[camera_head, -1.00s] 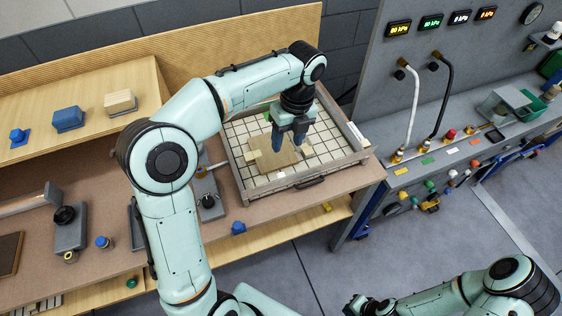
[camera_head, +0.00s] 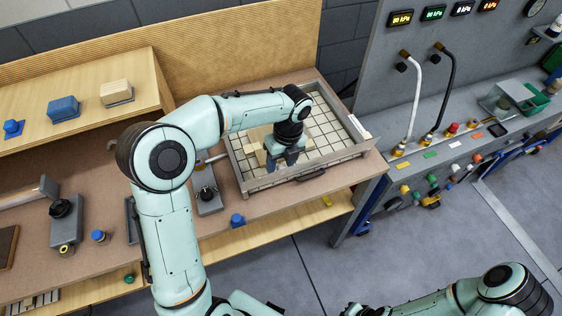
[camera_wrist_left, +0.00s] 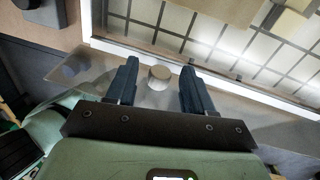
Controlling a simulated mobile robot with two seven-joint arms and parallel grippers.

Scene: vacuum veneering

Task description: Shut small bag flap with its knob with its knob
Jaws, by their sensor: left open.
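In the left wrist view a clear flap (camera_wrist_left: 90,72) spreads out along the edge of the gridded tray. A short round pale knob (camera_wrist_left: 158,77) stands on it. My left gripper (camera_wrist_left: 160,67) is open, with one dark blue finger on each side of the knob and gaps between. In the head view my left gripper (camera_head: 286,158) points down at the front part of the small gridded bag tray (camera_head: 325,130). The flap and knob are hard to make out there. My right gripper (camera_head: 352,309) is cut off at the bottom edge.
A wooden shelf (camera_head: 85,80) with blue and tan blocks stands at the left. A bench switch box (camera_head: 207,195) sits left of the tray. A grey panel with hoses (camera_head: 445,95) and gauges stands at the right. Open floor (camera_head: 420,240) lies in front.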

